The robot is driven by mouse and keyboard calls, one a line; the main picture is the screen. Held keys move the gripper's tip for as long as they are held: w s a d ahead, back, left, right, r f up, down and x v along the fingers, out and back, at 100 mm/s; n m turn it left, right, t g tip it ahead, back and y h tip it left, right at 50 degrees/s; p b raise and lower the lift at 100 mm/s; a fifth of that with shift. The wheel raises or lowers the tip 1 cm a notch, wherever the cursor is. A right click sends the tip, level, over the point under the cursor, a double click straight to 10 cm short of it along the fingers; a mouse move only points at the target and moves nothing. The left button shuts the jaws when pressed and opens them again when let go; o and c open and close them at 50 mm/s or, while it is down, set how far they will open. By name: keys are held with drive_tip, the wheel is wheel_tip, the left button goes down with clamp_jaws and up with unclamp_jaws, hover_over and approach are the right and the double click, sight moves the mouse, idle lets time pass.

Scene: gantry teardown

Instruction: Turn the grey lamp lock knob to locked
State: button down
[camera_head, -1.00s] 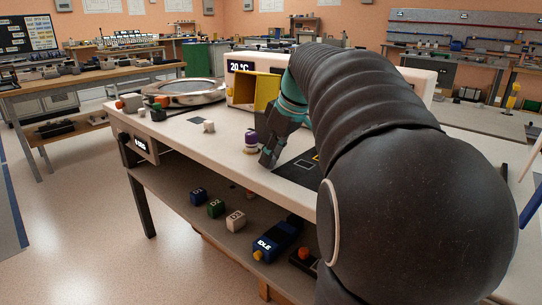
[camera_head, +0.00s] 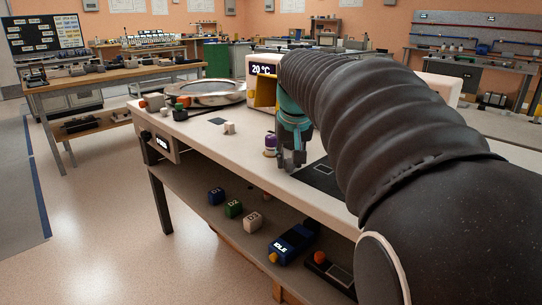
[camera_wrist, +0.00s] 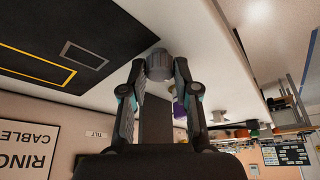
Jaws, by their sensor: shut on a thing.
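A grey ribbed knob (camera_wrist: 159,64) stands on the pale bench top in the wrist view. My gripper (camera_wrist: 158,68) has its two fingertips closed against the knob's opposite sides. In the head view my gripper (camera_head: 291,160) points down onto the bench top, and the knob is largely hidden by the fingers there. No lock marking can be read, so I cannot tell which way the knob is turned.
A purple-topped object (camera_head: 270,145) stands just left of my gripper. A black pad (camera_head: 322,174) lies to its right. A small pale block (camera_head: 229,128) and a round metal dish (camera_head: 208,92) are farther left. A blue IDLE device (camera_head: 293,243) sits on the lower shelf.

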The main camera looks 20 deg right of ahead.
drive_tip(key=shift+s+f+m, duration=0.1)
drive_tip(key=shift+f+m, duration=0.05)
drive_tip(key=shift+m, duration=0.45)
drive_tip(key=c, duration=0.9)
unclamp_jaws()
drive_tip(key=shift+o, duration=0.2)
drive_tip(key=shift+s+a+r, duration=0.1)
drive_tip(key=shift+r, duration=0.55)
drive_tip(key=v, duration=1.1)
drive_tip(key=shift+a, duration=0.2)
drive_tip(key=shift+f, duration=0.15)
